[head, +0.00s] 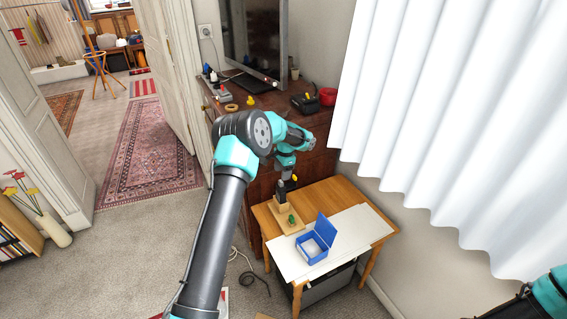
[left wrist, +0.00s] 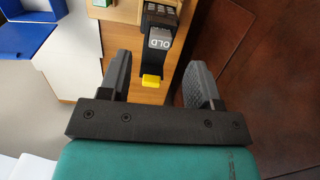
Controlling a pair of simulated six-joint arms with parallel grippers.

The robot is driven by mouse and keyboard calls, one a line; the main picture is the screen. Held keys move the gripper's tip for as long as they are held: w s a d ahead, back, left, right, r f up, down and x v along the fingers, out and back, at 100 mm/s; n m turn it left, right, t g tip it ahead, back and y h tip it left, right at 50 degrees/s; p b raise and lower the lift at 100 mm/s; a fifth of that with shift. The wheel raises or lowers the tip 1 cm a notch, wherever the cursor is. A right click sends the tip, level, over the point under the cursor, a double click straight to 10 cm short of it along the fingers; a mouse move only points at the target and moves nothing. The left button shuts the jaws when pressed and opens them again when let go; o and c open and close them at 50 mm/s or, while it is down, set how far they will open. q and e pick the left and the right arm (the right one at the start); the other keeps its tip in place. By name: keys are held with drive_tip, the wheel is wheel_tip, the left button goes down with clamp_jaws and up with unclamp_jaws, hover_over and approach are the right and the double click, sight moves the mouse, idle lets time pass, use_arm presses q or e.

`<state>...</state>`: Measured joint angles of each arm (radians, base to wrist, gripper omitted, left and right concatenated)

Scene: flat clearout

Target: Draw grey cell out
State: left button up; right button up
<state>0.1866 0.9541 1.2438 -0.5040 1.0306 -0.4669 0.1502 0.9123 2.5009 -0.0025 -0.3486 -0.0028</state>
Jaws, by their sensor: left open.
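The grey cell (left wrist: 160,42) carries the word OLD and has a black strap ending in a yellow tab (left wrist: 152,81). Its far end sits in a black holder (left wrist: 160,17) on a wooden base (left wrist: 120,10). My left gripper (left wrist: 157,75) is open, with the yellow tab between its fingers and apart from both. In the head view my left gripper (head: 287,176) is just above the black holder (head: 282,192), which stands on the wooden base (head: 287,217); the cell is mostly hidden there. My right gripper is out of view.
A blue box (head: 312,246) with its lid up stands on a white sheet (head: 350,232) on the small wooden table (head: 332,190). A green item (head: 291,219) lies by the holder. A dark brown cabinet (head: 317,165) stands behind.

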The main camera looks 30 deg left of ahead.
sight(281, 185)
use_arm(q)
drive_tip(key=shift+s+a+f, duration=0.1)
drive_tip(key=shift+s+f, duration=0.05)
drive_tip(key=shift+f, duration=1.2)
drive_tip(key=shift+s+a+f, duration=0.1)
drive_tip(key=shift+s+f, duration=0.05)
drive_tip(key=shift+f, duration=1.15)
drive_tip(key=shift+r, duration=0.1)
clamp_jaws()
